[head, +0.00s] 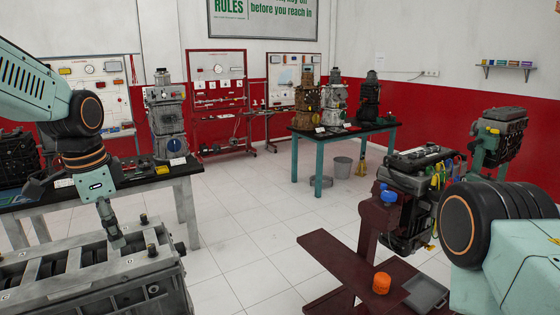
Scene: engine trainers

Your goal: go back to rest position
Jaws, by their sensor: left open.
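My left gripper (84,212) hangs from the left arm at the left of the head view. It is open, with nothing visible between its fingers. One dark finger points down over the top of a grey engine block (150,290) at the lower left; I cannot tell whether it touches. The other finger spreads to the left. My right arm shows only as a black and pale green joint at the lower right, and its gripper is out of view.
A teal-legged table (345,142) with engines stands behind. White tiled floor (250,225) is clear in the middle.

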